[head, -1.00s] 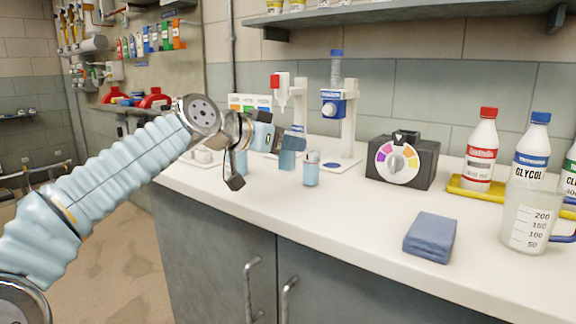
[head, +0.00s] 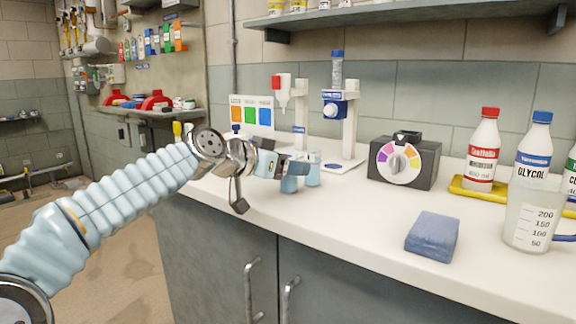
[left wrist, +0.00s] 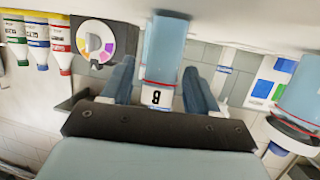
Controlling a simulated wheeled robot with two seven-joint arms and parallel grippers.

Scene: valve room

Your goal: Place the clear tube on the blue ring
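A clear tube (head: 314,173) with light-blue liquid stands upright on the white bench, partly hidden by my left gripper (head: 290,176) in the head view. In the left wrist view the tube (left wrist: 166,48), marked with a red line and a black digit, lies between the two open fingers of the left gripper (left wrist: 160,85). A gap shows on one side; whether the other finger touches it I cannot tell. A blue round mark (head: 335,166), perhaps the blue ring, lies on the white base under the dispenser stand. The right gripper is out of view.
The dispenser stand (head: 349,130) rises just behind. A black dial box (head: 403,162), a blue sponge (head: 432,237) and a measuring jug (head: 530,218) stand to the right. The front middle bench is clear.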

